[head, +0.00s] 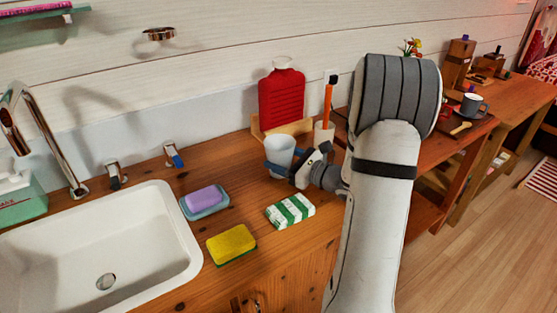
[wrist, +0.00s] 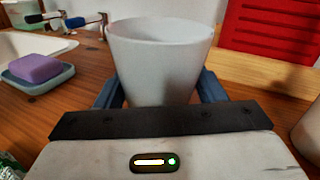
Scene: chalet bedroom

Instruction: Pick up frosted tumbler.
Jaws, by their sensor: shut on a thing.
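The frosted tumbler (head: 280,151) is a pale, whitish cup at the back of the wooden counter, in front of the red hot-water bottle. It is upright. In the wrist view the tumbler (wrist: 160,60) fills the middle, its open rim facing up. My gripper (head: 279,167) reaches it from the right, with blue fingers on both sides. In the wrist view my gripper (wrist: 160,95) is shut on the tumbler's lower part. The tumbler's base is hidden behind the gripper body, so I cannot tell whether it touches the counter.
A red hot-water bottle (head: 282,97) stands behind, with a white cup holding an orange item (head: 328,100) to its right. A striped packet (head: 290,210), a yellow sponge (head: 231,244) and purple soap on a blue dish (head: 205,200) lie in front. A white sink (head: 181,245) is left.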

